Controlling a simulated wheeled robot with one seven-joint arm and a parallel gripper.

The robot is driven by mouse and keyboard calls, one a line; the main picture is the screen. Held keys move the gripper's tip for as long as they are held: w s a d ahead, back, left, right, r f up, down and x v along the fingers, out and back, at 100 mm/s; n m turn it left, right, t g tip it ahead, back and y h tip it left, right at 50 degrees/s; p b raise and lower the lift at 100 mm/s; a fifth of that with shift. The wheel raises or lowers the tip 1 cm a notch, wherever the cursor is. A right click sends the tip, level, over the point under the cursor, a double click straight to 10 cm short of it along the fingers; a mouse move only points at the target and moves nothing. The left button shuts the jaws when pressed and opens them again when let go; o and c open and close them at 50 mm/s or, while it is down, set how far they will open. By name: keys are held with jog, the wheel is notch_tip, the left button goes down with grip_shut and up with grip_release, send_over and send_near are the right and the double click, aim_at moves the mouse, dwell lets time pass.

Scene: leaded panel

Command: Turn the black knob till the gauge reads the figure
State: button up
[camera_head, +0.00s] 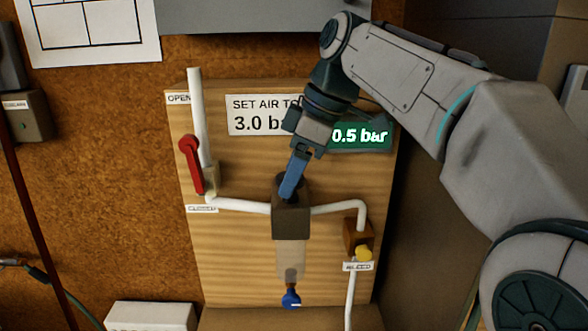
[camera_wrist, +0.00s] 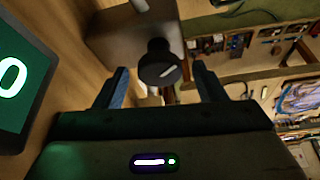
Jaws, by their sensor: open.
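The black knob (camera_wrist: 159,64) stands on the dark regulator block, with a pale mark on its face. In the wrist view it sits between and just beyond the two open fingers of my gripper (camera_wrist: 160,88); I see no contact. In the head view my gripper (camera_head: 291,180) reaches down to the top of the regulator block (camera_head: 291,222), and the fingers mostly hide the knob. The green gauge display (camera_head: 361,136) reads 0.5 bar. The white sign (camera_head: 262,115) reads "SET AIR TO" and 3.0 bar, its right end covered by my arm.
A red lever (camera_head: 191,163) is at the left of the wooden board (camera_head: 230,265), by the white pipe. A yellow knob (camera_head: 364,254) is at the right and a blue valve (camera_head: 291,299) hangs below the block. A white box (camera_head: 151,315) is at the lower left.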

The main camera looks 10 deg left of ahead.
jog(key=c, duration=1)
jog(key=shift+o, duration=0.2)
jog(key=shift+m, duration=0.3)
